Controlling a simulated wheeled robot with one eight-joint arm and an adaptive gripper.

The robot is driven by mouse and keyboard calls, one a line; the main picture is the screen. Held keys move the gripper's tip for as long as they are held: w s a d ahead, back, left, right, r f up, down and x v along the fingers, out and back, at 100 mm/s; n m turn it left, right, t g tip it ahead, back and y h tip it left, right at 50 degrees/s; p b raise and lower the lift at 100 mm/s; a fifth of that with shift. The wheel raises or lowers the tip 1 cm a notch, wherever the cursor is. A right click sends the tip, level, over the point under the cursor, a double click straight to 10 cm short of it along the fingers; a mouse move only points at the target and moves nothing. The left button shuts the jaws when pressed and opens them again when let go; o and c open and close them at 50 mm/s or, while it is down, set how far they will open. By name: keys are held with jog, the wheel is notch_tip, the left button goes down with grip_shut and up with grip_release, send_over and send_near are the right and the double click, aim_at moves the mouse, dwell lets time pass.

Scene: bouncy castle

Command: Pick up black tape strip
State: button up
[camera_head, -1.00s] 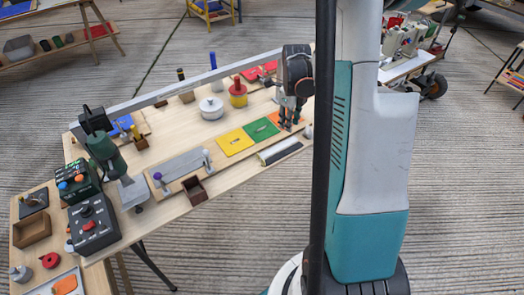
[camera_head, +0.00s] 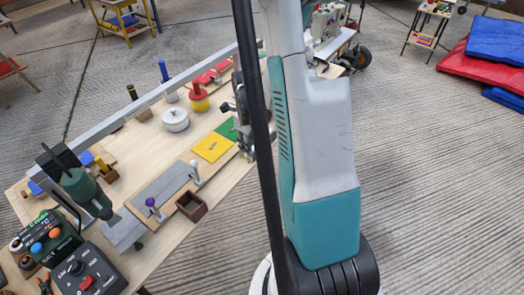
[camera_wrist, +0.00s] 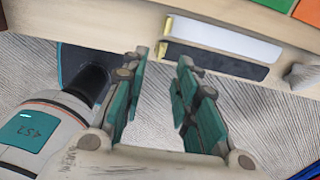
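The black tape strip (camera_wrist: 215,60) lies along the table's edge in the wrist view, right beside a parallel white strip (camera_wrist: 222,37). A brass-coloured bit shows at its left end. My gripper (camera_wrist: 162,58) is open, with its two teal-padded fingers apart and nothing between them. Its fingertips appear near the left end of the black strip; whether they touch it, I cannot tell. In the head view my gripper (camera_head: 245,148) is partly hidden behind my dark pole, near the green square (camera_head: 227,129). The black strip is hidden there.
The table holds a yellow square (camera_head: 211,147), a brown box (camera_head: 191,206), a grey plate (camera_head: 161,184), a white round pot (camera_head: 175,119) and a green drill-like tool (camera_head: 84,190).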

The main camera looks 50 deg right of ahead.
jog(key=shift+f+b, duration=1.5)
jog(key=shift+f, duration=1.5)
jog(key=shift+r, duration=0.1)
grip_shut()
